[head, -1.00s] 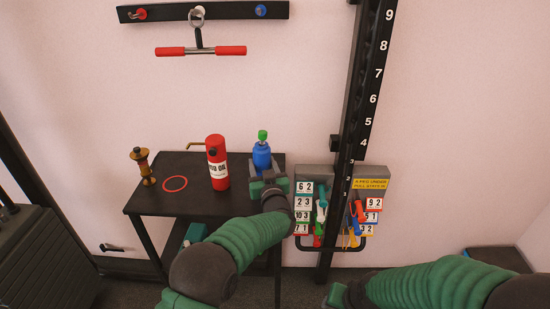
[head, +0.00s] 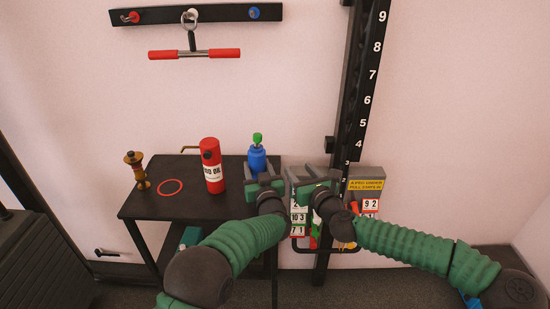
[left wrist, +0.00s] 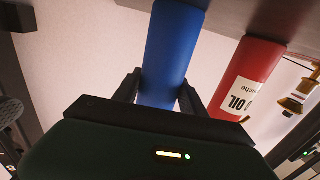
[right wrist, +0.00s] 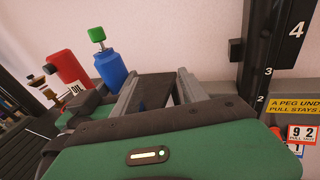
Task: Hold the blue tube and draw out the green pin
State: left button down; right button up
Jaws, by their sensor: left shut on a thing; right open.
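The blue tube (head: 257,160) stands upright at the right end of the black table. The green pin (head: 257,139) sticks up from its top; its green head and a short pale shank also show in the right wrist view (right wrist: 96,34). My left gripper (head: 264,182) is shut on the tube, with a finger on each side of it in the left wrist view (left wrist: 160,92). My right gripper (head: 306,174) is open and empty, to the right of the tube and lower than the pin. In the right wrist view its fingers (right wrist: 155,82) are apart, with the tube just left of them.
A red OIL cylinder (head: 212,168), a red ring (head: 170,187) and a brown spool-like object (head: 137,170) are on the black table (head: 150,205). A black numbered post (head: 357,110) rises behind my right gripper. A red-handled bar (head: 225,53) hangs from the wall rail above.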

aim_at(260, 140)
jog(key=s+a+r+y, duration=0.2)
jog(key=s+a+r, duration=0.1)
jog(key=a+r, duration=0.5)
jog(key=shift+n+t, duration=0.3)
jog(key=shift+n, duration=0.1)
jog(key=shift+f+x, duration=0.2)
jog(key=shift+x, duration=5.05)
jog(key=shift+d, duration=0.1)
jog(key=shift+r, duration=0.15)
grip_shut()
